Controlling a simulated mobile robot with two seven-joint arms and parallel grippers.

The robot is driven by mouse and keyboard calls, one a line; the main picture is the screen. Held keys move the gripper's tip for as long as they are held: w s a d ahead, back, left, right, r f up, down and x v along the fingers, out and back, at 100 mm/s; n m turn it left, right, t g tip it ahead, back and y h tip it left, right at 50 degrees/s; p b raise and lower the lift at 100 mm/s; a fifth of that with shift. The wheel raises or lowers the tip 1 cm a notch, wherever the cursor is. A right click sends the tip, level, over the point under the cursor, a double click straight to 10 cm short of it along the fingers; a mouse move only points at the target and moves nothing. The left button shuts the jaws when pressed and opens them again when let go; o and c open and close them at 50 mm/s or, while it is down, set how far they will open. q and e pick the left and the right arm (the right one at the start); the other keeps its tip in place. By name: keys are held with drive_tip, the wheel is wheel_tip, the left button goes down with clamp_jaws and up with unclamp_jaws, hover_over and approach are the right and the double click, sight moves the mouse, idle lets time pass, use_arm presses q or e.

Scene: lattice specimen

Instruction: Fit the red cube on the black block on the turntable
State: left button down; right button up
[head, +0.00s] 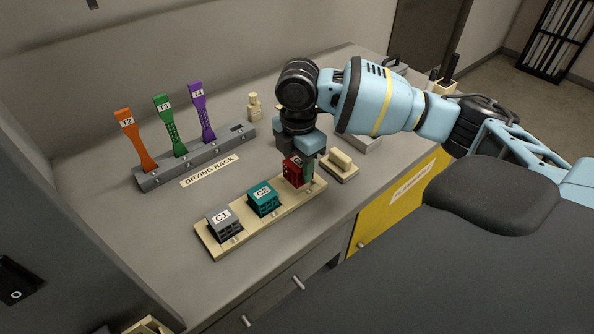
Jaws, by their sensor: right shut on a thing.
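The red cube (292,173) is at the right end of the beige tray (246,232), beside the teal cube marked C2 (263,198). My right gripper (297,167) points down and is shut on the red cube. I cannot tell whether the cube touches the tray or is just above it. A grey cube marked C1 (224,223) sits at the tray's left end. I cannot make out the turntable or the black block. My left gripper is not in view.
A grey drying rack (205,157) behind the tray holds orange (134,139), green (170,124) and purple (201,112) upright pieces. A beige block on a plate (341,165) stands right of the gripper. The counter left of the tray is clear.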

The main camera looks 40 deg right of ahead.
sight(298, 172)
drive_tip(key=shift+w+d, duration=0.35)
drive_tip(key=shift+w, duration=0.15)
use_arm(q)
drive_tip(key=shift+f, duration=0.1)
use_arm(e)
drive_tip(key=shift+f, duration=1.75)
drive_tip(key=shift+s, duration=0.1)
drive_tip(key=o, duration=1)
drive_tip(key=shift+f, duration=0.15)
wheel_tip(298, 172, up, 11)
drive_tip(key=shift+a+r+p, duration=0.1)
drive_tip(key=shift+p, duration=0.25)
drive_tip(key=shift+r, duration=0.55)
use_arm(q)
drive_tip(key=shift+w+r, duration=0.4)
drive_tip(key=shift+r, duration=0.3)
